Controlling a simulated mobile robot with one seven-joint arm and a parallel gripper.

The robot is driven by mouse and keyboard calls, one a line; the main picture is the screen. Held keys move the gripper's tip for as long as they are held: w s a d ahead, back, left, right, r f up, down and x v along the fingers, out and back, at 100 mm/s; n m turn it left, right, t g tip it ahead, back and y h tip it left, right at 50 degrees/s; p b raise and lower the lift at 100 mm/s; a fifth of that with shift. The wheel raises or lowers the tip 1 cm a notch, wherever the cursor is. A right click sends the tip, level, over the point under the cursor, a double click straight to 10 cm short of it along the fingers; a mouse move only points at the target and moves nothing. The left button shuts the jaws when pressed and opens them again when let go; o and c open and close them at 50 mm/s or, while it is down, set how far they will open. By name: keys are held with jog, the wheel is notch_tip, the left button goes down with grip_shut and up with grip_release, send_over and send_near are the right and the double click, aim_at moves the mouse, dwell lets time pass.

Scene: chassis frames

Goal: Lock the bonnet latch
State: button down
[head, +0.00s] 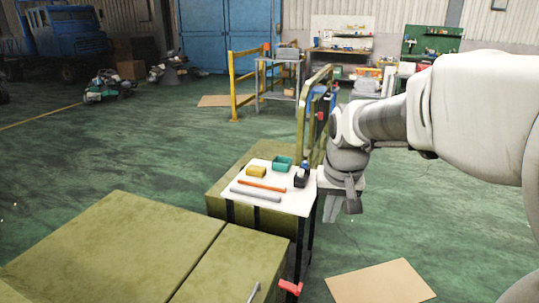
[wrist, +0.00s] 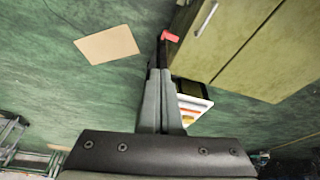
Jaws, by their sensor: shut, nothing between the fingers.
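The olive-green bonnet panels (head: 110,250) fill the lower left of the head view, with a seam between them. A small red piece (head: 290,287) sits at their right edge, and a silver bar handle (head: 254,292) lies left of it. I cannot tell which of these is the latch. In the wrist view the red piece (wrist: 171,37) is just beyond my fingertips and the silver handle (wrist: 207,18) is to its upper right. My gripper (head: 334,213) is shut and empty, pointing down right of the small white table, apart from the red piece.
The white-topped table (head: 231,194) holds a yellow box, a green tray, an orange rod and a grey rod. Its dark legs stand close to the bonnet's edge. A cardboard sheet (head: 380,284) lies on the floor at right. Open green floor surrounds it.

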jog(key=w+f+m+g+y+b, duration=0.1)
jog(key=w+f+b, duration=0.1)
jog(key=w+f, duration=0.5)
jog(key=w+f+b, duration=0.2)
jog(key=w+f, duration=0.2)
jog(key=f, duration=0.5)
jog(key=m+g+y+b, duration=0.1)
jog(key=m+b, duration=0.1)
jog(key=b, duration=0.2)
send_over(300, 287)
jog(key=s+d, duration=0.1)
jog(key=d, duration=0.2)
notch_tip(300, 287, down, 17)
jog(key=f+b, duration=0.1)
jog(key=f, duration=0.3)
jog(key=a+f+b, duration=0.1)
jog(key=f, duration=0.4)
jog(key=w+a+f+b, duration=0.1)
jog(key=f, duration=0.3)
jog(key=shift+a+f+b, duration=0.25)
jog(key=shift+f+b, duration=0.05)
jog(key=shift+f, duration=0.05)
